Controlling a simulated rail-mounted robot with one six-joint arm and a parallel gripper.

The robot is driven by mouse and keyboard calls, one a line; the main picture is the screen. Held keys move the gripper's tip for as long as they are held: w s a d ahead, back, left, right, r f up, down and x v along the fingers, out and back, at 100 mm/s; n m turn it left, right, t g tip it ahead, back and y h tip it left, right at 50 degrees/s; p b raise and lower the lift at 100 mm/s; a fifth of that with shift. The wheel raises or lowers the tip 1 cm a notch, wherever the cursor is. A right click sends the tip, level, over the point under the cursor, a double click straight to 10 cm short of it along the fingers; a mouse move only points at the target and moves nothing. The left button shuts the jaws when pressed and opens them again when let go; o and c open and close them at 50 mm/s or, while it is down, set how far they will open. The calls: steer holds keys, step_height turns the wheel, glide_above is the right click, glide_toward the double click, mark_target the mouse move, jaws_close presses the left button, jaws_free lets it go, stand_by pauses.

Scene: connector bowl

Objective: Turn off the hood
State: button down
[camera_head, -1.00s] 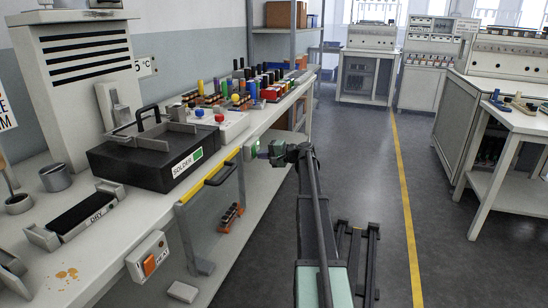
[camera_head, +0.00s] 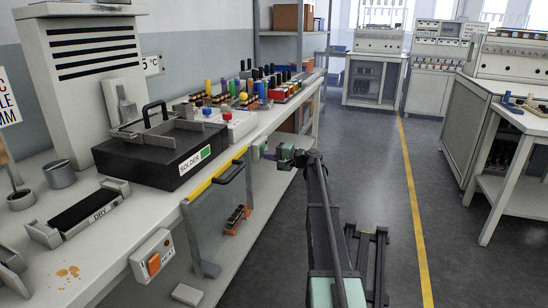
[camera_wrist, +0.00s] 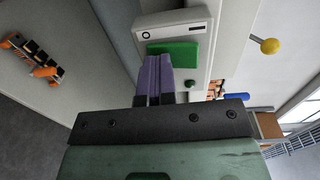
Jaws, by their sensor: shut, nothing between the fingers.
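The hood (camera_head: 95,75) is a tall pale grey casing with dark vent slots at the back left of the bench, with a lever-like fitting on its front. My gripper (camera_head: 266,153) is by the bench's front edge, right of the black solder pot, well away from the hood casing. In the wrist view my gripper's (camera_wrist: 156,62) purple fingers are shut together and empty. Their tips are at a green rocker (camera_wrist: 174,54) on a pale switch box (camera_wrist: 173,27) marked with a circle and a bar. Whether they touch it I cannot tell. The box's label is not readable.
The black solder pot (camera_head: 160,157), dry tray (camera_head: 88,207) and HEAT box (camera_head: 152,257) with an orange switch are along the bench. A yellow-topped handle panel (camera_head: 214,179) juts from its front. Several coloured connectors stand farther back. The aisle floor right is free.

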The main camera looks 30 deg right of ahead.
steer(key=f+b+v, duration=0.2)
steer(key=f+v, duration=0.1)
steer(key=v, duration=1)
steer(key=shift+s+d, duration=0.2)
steer(key=shift+s, duration=0.1)
steer(key=shift+f, duration=0.1)
steer(key=s+a+f+n+g+h, duration=0.25)
steer(key=s+a+f+g, duration=0.3)
steer(key=a, duration=0.45)
steer(key=s+a+f+n+g+h, duration=0.1)
steer(key=s+a+f+g+h, duration=0.25)
steer(key=s+a+f, duration=0.5)
steer(key=s+a+f+n+g+h, duration=0.15)
steer(key=s+a, duration=0.25)
steer(key=a, duration=0.5)
steer(key=s+a+n+g+h, duration=0.25)
steer(key=s+a, duration=0.25)
steer(key=a, duration=0.3)
steer(key=s+a+n+g+h, duration=0.1)
steer(key=s+a+n, duration=0.25)
steer(key=a, duration=0.55)
step_height(320, 180, up, 35)
steer(key=p, duration=3.5)
steer(key=shift+d+m, duration=0.3)
steer(key=shift+d, duration=0.05)
